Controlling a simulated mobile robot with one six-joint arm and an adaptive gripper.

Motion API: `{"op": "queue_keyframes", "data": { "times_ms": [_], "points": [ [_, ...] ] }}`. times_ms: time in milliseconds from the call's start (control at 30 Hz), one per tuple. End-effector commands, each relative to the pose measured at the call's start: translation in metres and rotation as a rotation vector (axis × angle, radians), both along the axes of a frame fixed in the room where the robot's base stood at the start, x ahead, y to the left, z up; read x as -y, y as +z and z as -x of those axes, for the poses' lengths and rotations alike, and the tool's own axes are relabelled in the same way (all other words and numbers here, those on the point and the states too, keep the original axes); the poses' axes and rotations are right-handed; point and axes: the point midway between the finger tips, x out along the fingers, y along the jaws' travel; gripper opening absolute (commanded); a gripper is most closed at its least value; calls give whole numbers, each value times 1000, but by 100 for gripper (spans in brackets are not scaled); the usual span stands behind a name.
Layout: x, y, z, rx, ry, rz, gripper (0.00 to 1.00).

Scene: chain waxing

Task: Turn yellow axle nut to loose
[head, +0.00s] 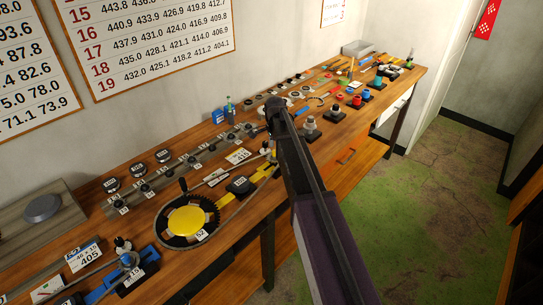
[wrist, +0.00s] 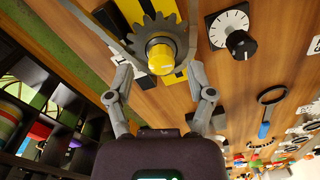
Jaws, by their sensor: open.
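The yellow axle nut (wrist: 160,57) shows in the wrist view as a round yellow cap at the centre of a dark grey toothed sprocket (wrist: 158,38). My gripper (wrist: 160,72) is open, with one finger on each side of the nut and a visible gap on both sides. I cannot tell how far above the nut the fingertips are. The sprocket sits over a yellow and black strip on the wooden bench. In the head view my dark arm reaches over the bench (head: 150,205) and hides my gripper; the nut is not clear there.
A white dial with a black knob (wrist: 240,45) lies right of the sprocket in the wrist view. A large chainring with a yellow disc (head: 190,221) is on the near bench. Small labelled parts and tools crowd the bench's back. Dark shelves (wrist: 40,110) show at left.

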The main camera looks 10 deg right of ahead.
Motion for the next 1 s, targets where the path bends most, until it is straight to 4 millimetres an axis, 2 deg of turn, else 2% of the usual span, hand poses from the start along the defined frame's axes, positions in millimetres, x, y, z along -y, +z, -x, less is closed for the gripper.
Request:
{"op": "queue_keyframes", "data": {
  "times_ms": [33,200,700,933,1000],
  "points": [
    [0,-7,0,0,0,0,69],
    [0,-14,0,0,0,0,69],
    [0,-16,0,0,0,0,69],
    [0,-17,0,0,0,0,1],
    [0,-17,0,-1,0,0,0]
  ]
}}
